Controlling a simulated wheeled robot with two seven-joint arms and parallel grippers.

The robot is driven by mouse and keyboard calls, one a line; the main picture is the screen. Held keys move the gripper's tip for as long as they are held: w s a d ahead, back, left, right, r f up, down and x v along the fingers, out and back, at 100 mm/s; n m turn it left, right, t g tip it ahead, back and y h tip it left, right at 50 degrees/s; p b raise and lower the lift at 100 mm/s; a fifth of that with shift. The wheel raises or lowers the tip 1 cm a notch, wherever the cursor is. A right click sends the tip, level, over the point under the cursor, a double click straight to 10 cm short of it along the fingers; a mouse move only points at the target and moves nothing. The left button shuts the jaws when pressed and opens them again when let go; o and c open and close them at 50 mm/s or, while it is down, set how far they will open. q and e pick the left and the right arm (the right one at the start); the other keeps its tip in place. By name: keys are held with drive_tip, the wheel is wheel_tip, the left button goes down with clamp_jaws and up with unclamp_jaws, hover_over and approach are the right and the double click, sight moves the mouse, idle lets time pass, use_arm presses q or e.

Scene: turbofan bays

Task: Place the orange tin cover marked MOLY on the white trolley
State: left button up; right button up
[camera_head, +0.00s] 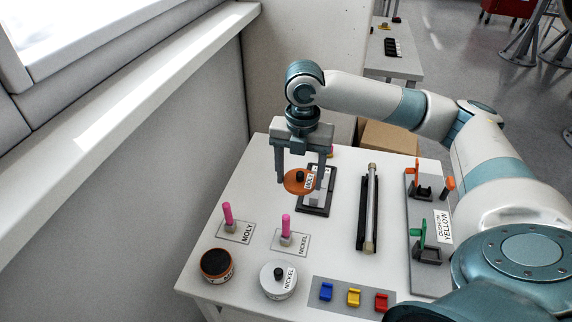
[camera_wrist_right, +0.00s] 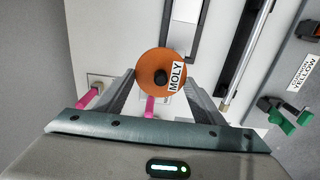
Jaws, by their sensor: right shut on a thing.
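The orange tin cover (camera_head: 292,186) is a round disc with a black knob and a white MOLY label. It also shows in the right wrist view (camera_wrist_right: 150,66), between the fingertips. My right gripper (camera_head: 301,182) is shut on it and holds it above the white table (camera_head: 262,190), in front of a dark-framed stand (camera_head: 318,204). An orange tin (camera_head: 216,265) with a dark top stands at the table's front left, apart from the cover. I cannot pick out a separate white trolley with certainty. My left gripper is not in view.
Pink-handled tools (camera_head: 228,213) stand on MOLY and NICKEL cards. A NICKEL-marked tin (camera_head: 278,280), a strip with coloured blocks (camera_head: 353,297), a long rod in a holder (camera_head: 371,210) and a CUSHION YELLOW rack (camera_head: 427,235) occupy the table. Another pale table (camera_head: 402,68) stands behind.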

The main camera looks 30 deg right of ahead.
sight(287, 179)
drive_tip(key=shift+w+a+f, duration=0.15)
drive_tip(key=shift+w+a, duration=0.1)
drive_tip(key=shift+w, duration=0.05)
drive_tip(key=shift+w+a+f+p, duration=0.4)
drive_tip(key=shift+w+a+f, duration=0.3)
drive_tip(key=shift+w, duration=0.25)
drive_tip(key=w+a+f, duration=0.1)
drive_tip(key=w, duration=0.1)
drive_tip(key=w+a+f+p, duration=0.1)
drive_tip(key=w+a+f, duration=0.1)
drive_tip(key=w+a+f+p, duration=0.1)
drive_tip(key=w, duration=0.1)
drive_tip(key=shift+w+a+f, duration=0.25)
drive_tip(key=shift+w+f, duration=0.1)
drive_tip(key=shift+f, duration=0.05)
drive_tip(key=shift+w+f, duration=0.15)
drive_tip(key=shift+f, duration=0.05)
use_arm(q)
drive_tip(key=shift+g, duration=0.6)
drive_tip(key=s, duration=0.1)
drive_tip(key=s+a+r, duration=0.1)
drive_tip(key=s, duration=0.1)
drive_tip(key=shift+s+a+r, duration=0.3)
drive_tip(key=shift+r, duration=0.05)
